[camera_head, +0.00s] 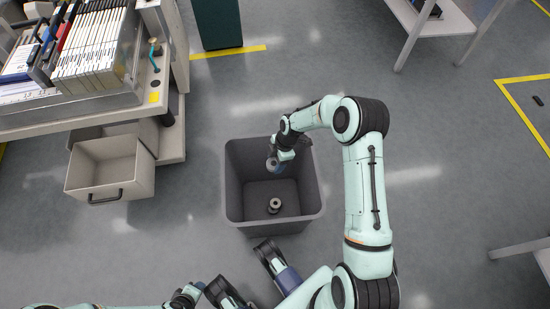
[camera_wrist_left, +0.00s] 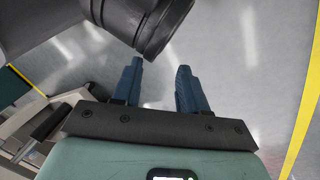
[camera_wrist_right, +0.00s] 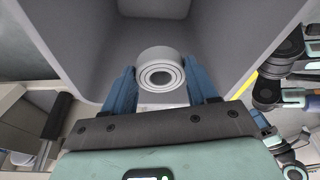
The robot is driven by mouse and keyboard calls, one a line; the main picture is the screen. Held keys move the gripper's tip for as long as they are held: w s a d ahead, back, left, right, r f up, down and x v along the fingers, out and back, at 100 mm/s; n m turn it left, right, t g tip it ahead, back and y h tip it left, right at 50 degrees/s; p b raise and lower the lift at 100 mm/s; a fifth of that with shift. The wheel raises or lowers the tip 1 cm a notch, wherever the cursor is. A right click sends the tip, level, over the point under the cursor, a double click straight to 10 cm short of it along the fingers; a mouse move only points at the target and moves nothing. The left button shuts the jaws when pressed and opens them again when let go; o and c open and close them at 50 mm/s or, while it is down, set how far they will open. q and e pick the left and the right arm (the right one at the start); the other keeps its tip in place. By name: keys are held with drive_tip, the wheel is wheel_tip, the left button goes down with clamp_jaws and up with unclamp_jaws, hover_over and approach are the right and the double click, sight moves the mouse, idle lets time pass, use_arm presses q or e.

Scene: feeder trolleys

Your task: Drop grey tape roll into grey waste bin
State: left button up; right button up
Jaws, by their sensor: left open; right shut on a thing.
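The grey waste bin (camera_head: 233,195) stands open on the floor in the middle of the head view. My right gripper (camera_head: 277,162) reaches into its upper part from the far right side. It is shut on the grey tape roll (camera_wrist_right: 160,72), whose rings show between the blue fingertips in the right wrist view. In the head view, the roll (camera_head: 271,164) is partly hidden by the gripper, above the bin floor. My left gripper (camera_wrist_left: 160,75) is open and empty, outside the bin near the bottom of the head view.
A small round grey object (camera_head: 274,205) lies on the bin floor. At left are a trolley (camera_head: 130,100) with standing folders and an open beige drawer or box (camera_head: 108,168). A dark green cabinet (camera_head: 217,22) stands at the back.

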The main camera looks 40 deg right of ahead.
use_arm(q)
drive_tip(key=shift+w+f, duration=0.1)
drive_tip(key=shift+w, duration=0.1)
use_arm(e)
drive_tip(key=shift+f, duration=0.15)
drive_tip(key=o, duration=1.1)
use_arm(q)
drive_tip(key=s+d+r+g+p, duration=0.1)
drive_tip(key=s+d+r+p, duration=0.1)
drive_tip(key=s, duration=0.3)
drive_tip(key=shift+d+r+g+h+p, duration=0.15)
drive_tip(key=shift+r+g+h+p, duration=0.15)
drive_tip(key=shift+r+p, duration=0.4)
use_arm(e)
drive_tip(key=v, duration=1.3)
drive_tip(key=shift+s+d, duration=0.1)
drive_tip(key=shift+d, duration=0.05)
use_arm(q)
drive_tip(key=shift+r, duration=0.15)
